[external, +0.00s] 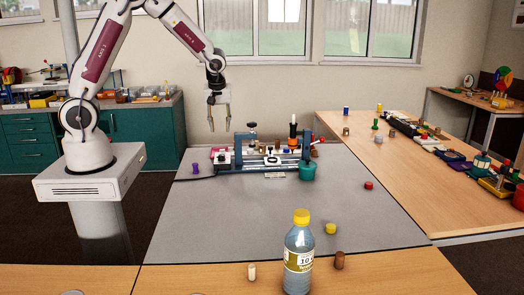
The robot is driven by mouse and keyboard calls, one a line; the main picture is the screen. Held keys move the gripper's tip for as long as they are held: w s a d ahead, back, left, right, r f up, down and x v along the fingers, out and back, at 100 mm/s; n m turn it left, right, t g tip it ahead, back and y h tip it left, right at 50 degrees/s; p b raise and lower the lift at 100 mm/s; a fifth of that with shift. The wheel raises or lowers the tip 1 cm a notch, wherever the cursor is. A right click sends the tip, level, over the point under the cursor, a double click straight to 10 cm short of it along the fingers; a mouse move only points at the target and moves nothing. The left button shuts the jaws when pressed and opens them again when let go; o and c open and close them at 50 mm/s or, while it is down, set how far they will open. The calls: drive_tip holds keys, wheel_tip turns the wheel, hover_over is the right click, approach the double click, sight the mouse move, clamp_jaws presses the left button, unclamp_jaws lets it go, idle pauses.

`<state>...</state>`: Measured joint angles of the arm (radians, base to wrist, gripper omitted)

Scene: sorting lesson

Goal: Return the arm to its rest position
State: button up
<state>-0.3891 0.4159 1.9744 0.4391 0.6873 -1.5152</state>
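My gripper (219,112) hangs from the raised arm above the back left part of the grey mat (215,230). It points down, and its two fingers are apart with nothing visible between them. It is clear of the mat and of the things on it. My arm rises from the white pedestal on the left and bends over to the right.
A blue-framed rack (223,168) with small items stands at the mat's back, by a green cup (307,171). A purple piece (195,168), a red piece (368,185) and a yellow piece (330,229) lie around. A yellow-capped bottle (298,262) stands in front.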

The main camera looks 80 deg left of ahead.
drive_tip(key=s+d+r+m+t+h, duration=0.1)
drive_tip(key=s+d+r+m+t, duration=0.1)
drive_tip(key=s+d+r+m, duration=0.7)
drive_tip(key=s+d+r+m+t+h, duration=0.2)
drive_tip(key=s+d+r+m, duration=0.7)
drive_tip(key=d, duration=0.7)
drive_tip(key=shift+s+r+t, duration=0.35)
drive_tip(key=shift+s+t, duration=0.35)
drive_tip(key=shift+t, duration=0.1)
idle(1.6)
